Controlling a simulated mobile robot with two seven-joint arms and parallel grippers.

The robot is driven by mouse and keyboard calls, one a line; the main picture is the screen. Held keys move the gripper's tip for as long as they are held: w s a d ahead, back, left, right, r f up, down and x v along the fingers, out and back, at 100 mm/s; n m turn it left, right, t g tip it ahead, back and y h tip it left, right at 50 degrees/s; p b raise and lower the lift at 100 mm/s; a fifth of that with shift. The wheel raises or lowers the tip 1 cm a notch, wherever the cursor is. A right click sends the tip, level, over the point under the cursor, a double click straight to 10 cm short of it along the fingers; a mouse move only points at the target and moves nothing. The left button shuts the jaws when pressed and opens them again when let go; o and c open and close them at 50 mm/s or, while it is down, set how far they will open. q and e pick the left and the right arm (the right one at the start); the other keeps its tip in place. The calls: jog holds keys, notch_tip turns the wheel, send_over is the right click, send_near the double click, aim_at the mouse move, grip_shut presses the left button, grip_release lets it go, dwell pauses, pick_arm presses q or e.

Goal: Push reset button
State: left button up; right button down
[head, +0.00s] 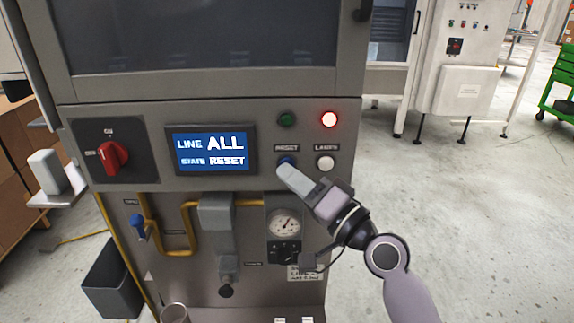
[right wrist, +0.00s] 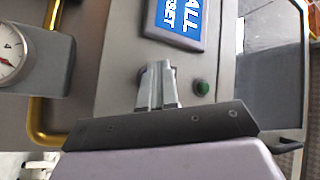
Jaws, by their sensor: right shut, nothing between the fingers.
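The blue reset button (head: 287,159) is on the grey machine panel, under the label RESET and below a dark green button (head: 286,119). My right gripper (head: 283,171) is shut and empty. Its fingertips are right at the reset button and cover its lower part; I cannot tell whether they press it. In the right wrist view the shut fingers (right wrist: 157,72) point at the panel beside the green button (right wrist: 202,87), and the reset button is mostly hidden by them. The screen (head: 211,150) reads LINE ALL, STATE RESET. My left gripper is out of view.
A lit red lamp (head: 329,119) and a white LAMPS button (head: 325,162) sit to the right. A red rotary switch (head: 113,156) is at the left. A pressure gauge (head: 285,224) and yellow pipes are below.

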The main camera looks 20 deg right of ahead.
jog(key=shift+w, duration=0.2)
jog(key=shift+s, duration=0.15)
dwell(0.5)
jog(key=shift+s+a, duration=0.15)
jog(key=shift+s, duration=0.5)
jog(key=s+p, duration=0.1)
jog(key=s, duration=0.1)
jog(key=s+a, duration=0.1)
jog(key=s, duration=0.1)
jog(key=shift+s+a+p, duration=0.2)
jog(key=shift+s+p, duration=0.15)
jog(key=shift+s, duration=0.05)
dwell(0.4)
